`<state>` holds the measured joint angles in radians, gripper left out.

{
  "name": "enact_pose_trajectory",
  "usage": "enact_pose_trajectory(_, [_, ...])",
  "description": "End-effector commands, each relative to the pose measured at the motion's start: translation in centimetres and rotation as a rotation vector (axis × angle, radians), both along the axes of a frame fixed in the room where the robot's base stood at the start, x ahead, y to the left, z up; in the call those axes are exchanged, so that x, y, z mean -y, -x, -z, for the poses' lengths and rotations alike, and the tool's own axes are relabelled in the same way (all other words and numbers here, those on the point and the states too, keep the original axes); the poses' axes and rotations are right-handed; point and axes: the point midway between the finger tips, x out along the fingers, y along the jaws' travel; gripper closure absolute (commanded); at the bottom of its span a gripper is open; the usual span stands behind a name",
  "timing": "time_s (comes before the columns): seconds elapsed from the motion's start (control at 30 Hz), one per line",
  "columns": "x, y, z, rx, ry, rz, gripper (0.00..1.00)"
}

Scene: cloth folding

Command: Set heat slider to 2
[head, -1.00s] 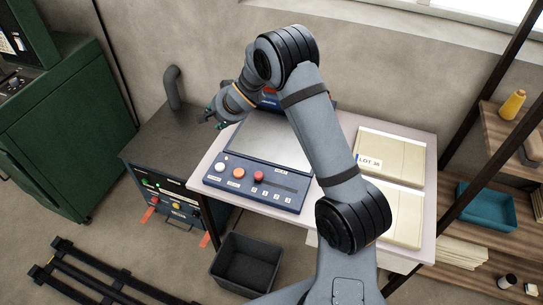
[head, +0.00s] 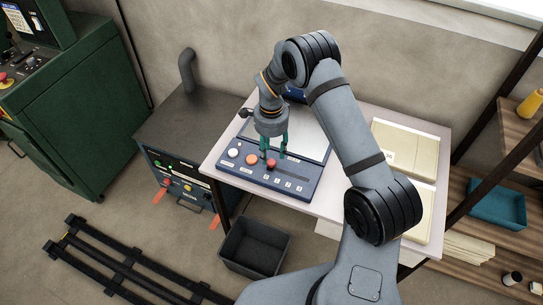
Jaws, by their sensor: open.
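The blue control panel (head: 252,175) of the folding machine lies on the pale table. It carries a white button (head: 233,153), an orange button (head: 252,159) and a red knob (head: 271,163) at the head of a row of small numbered labels (head: 288,185). The red knob appears to be the heat slider's handle; the digits are too small to read surely. My gripper (head: 274,155) points down with its green fingers apart. The fingers are above or around the red knob; I cannot tell whether they touch it.
A dark cabinet (head: 182,120) with small buttons and red handles stands left of the table (head: 212,155). Pale folded stacks (head: 405,150) lie at the table's right. A black bin (head: 254,247) stands on the floor in front. Shelves with a teal tray (head: 497,203) are at the right.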

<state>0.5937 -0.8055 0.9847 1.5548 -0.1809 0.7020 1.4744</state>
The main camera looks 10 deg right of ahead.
Motion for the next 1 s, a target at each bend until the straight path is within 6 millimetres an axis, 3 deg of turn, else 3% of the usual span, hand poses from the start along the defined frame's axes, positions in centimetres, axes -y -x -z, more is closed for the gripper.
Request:
enact_pose_trajectory(0.3, [0.0,0.0,3.8,0.001,0.000,-0.001,0.57])
enact_pose_trajectory(0.67, [0.0,-0.1,4.3,0.003,0.000,0.000,0.57])
enact_pose_trajectory(1.0, [0.0,-0.1,4.3,0.003,0.000,-0.001,0.77])
